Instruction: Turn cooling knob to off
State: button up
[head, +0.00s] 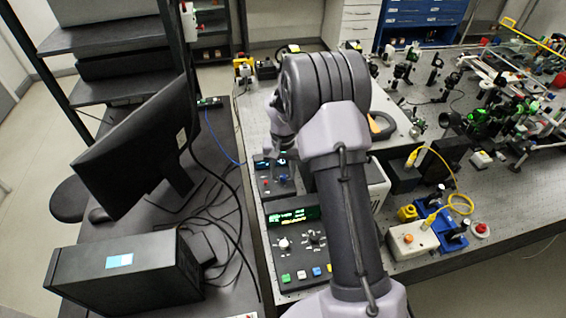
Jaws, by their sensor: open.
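Two control boxes with knobs stand on the bench in the head view, and their labels are too small to read, so I cannot tell which knob is the cooling knob. The nearer box (272,262) has a green-lit display (291,217), a white knob (284,244), a dark knob (314,238) and a row of coloured buttons. My gripper (283,158) hangs open over the back of this smaller box. Its fingertips are small and I cannot see whether they touch anything.
A monitor (135,150) and a black computer case (130,272) stand on the left desk with loose cables. A white-topped box (376,182) is partly hidden behind my arm. Optics (480,120) crowd the right bench. A yellow cable (460,203) loops near its front.

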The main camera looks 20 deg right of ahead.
aim_at(283, 176)
notch_tip(283, 176, up, 17)
jog(key=p, duration=0.3)
jog(key=s+a+r+t+b, duration=0.25)
jog(key=s+a+b, duration=0.2)
jog(key=s, duration=0.25)
jog(key=s+a+r+t+b, duration=0.1)
jog(key=s+a+r+b, duration=0.3)
jog(key=s, duration=0.3)
jog(key=s+a+f+t+y+b, duration=0.1)
jog(key=s+a+f+b, duration=0.1)
jog(key=s, duration=0.5)
jog(key=s+a+f+t+y+b, duration=0.1)
jog(key=s+a+f+b, duration=0.2)
jog(key=s, duration=0.4)
notch_tip(283, 176, down, 3)
jog(key=shift+a+r+n, duration=0.15)
jog(key=shift+a+n, duration=0.15)
jog(key=shift+a, duration=0.5)
